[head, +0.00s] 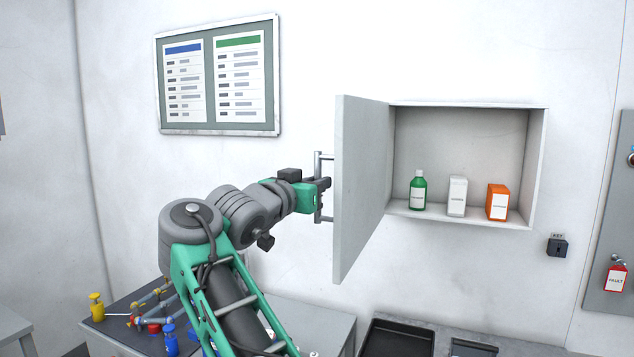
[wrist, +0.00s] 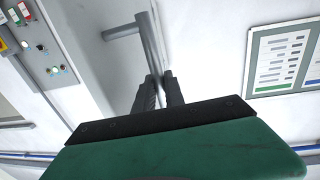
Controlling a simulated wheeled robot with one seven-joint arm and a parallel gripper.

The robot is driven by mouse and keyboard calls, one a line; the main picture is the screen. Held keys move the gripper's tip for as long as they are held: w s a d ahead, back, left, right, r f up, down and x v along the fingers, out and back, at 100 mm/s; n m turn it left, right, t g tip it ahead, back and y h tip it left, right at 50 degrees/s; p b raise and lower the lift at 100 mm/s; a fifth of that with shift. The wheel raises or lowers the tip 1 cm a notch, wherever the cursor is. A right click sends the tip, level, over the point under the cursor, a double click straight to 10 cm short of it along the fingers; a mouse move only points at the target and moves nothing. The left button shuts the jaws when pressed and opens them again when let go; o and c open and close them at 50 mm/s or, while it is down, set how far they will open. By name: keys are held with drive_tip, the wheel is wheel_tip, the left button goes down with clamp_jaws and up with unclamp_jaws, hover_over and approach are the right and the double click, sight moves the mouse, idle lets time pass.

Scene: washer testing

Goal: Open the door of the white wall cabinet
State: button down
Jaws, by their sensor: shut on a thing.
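The white wall cabinet (head: 468,106) hangs on the wall at the right of the head view. Its door (head: 357,190) is swung wide open on the left side and stands out from the wall. A grey bar handle (head: 318,172) is on the door's outer face, and it also shows in the wrist view (wrist: 148,42). My gripper (head: 325,184) is shut on the handle, left of the door. In the wrist view both dark fingers (wrist: 160,82) close around the bar. The exact finger contact is partly hidden in the head view.
Inside the cabinet stand a green bottle (head: 417,190), a white box (head: 457,196) and an orange box (head: 497,202). A notice board (head: 219,130) hangs at left. Below are a bench (head: 325,322) and a black tray (head: 398,338). A key box (head: 557,247) is right of the cabinet.

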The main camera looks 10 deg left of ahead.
drive_tip(key=shift+d+r, duration=0.15)
drive_tip(key=shift+r, duration=0.2)
drive_tip(key=c, duration=1.8)
unclamp_jaws()
drive_tip(key=o, duration=0.3)
drive_tip(key=shift+d+f, duration=0.1)
drive_tip(key=shift+d, duration=0.05)
drive_tip(key=shift+o, duration=0.5)
drive_tip(key=shift+a+f, duration=0.1)
drive_tip(key=shift+a, duration=0.15)
drive_tip(key=b+v, duration=0.1)
drive_tip(key=v, duration=0.6)
drive_tip(key=shift+s+a+b, duration=0.15)
drive_tip(key=shift+s+b, duration=0.25)
drive_tip(key=shift+c, duration=0.3)
